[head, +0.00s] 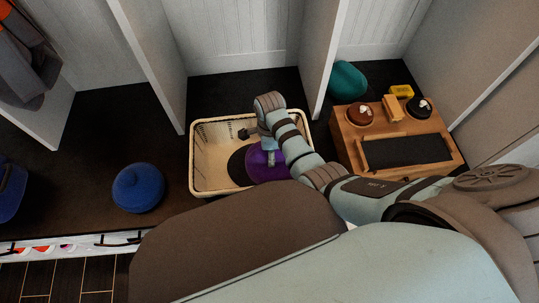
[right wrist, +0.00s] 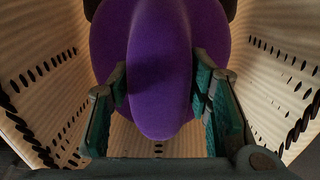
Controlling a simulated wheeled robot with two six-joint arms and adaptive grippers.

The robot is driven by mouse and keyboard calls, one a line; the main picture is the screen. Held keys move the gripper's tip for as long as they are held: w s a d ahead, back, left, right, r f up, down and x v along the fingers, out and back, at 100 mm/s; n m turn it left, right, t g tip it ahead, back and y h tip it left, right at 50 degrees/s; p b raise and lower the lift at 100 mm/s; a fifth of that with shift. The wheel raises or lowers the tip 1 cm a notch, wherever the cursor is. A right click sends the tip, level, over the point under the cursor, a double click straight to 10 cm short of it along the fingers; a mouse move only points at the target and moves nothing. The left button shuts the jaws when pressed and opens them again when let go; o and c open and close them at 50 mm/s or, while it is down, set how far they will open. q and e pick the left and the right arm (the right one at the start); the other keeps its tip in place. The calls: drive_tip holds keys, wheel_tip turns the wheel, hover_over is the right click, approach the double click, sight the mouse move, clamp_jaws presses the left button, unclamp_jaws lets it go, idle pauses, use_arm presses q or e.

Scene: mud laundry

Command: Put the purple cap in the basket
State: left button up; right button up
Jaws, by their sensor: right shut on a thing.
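The purple cap (head: 267,164) is in the right part of the cream basket (head: 214,187), partly hidden by my right arm. My right gripper (head: 268,147) points down into the basket and is shut on the cap. In the right wrist view the purple cap (right wrist: 160,70) sits between the two fingers of the right gripper (right wrist: 158,80). The perforated walls of the basket (right wrist: 270,95) rise on both sides of it. Whether the cap touches the basket floor I cannot tell. My left gripper is not in view.
A dark rounded shape (head: 238,163) shows beside the purple cap. A blue cap (head: 138,188) lies left of the basket. A teal cap (head: 347,78), a yellow item (head: 401,91) and a wooden tray box (head: 346,144) stand to the right. White dividers (head: 152,60) rise behind the basket.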

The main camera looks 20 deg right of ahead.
drive_tip(key=shift+f, duration=0.1)
drive_tip(key=shift+f, duration=0.15)
drive_tip(key=o, duration=1.5)
drive_tip(key=shift+o, duration=0.2)
wheel_tip(320, 180, up, 12)
drive_tip(key=p, duration=0.5)
drive_tip(key=shift+p, duration=0.35)
